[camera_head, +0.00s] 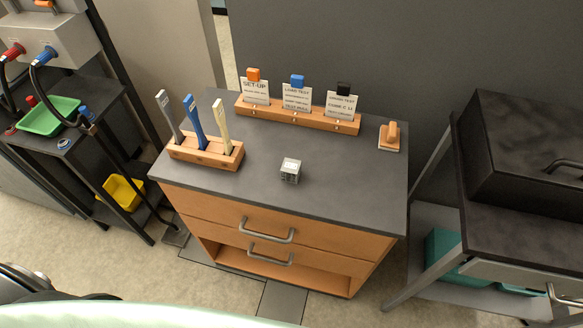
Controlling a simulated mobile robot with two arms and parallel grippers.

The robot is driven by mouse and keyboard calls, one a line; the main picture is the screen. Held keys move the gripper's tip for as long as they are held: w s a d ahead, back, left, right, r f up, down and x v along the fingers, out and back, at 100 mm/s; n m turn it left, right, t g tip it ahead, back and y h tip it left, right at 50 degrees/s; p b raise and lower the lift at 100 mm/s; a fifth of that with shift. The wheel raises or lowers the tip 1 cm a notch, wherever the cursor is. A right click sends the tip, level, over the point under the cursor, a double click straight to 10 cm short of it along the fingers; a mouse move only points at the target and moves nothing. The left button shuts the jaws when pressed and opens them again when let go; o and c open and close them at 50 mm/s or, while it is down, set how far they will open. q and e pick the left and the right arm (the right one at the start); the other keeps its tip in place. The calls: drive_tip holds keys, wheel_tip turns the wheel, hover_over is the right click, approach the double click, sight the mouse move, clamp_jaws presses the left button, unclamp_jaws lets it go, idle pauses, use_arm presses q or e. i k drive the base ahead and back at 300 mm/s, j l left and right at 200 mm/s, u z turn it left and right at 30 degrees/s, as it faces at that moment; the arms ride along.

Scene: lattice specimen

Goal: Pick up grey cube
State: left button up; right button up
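The small grey cube (290,170) sits on the dark top of the wooden drawer cabinet (345,185), near the middle of its front half. Its top face looks pale and its sides darker grey. Nothing touches it and it is fully in sight. Neither of my grippers shows in the head view.
A wooden holder (207,157) with several upright tools stands left of the cube. A wooden card rack (300,115) stands behind, and a small wooden block (390,137) at the back right. A green tray (50,117) is on the left bench. The cabinet top's right front is clear.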

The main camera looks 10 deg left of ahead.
sight(290, 169)
drive_tip(key=k+l+z, duration=0.25)
drive_tip(key=k, duration=0.2)
drive_tip(key=k+l+z, duration=0.25)
drive_tip(key=k+l, duration=0.1)
drive_tip(key=k, duration=0.1)
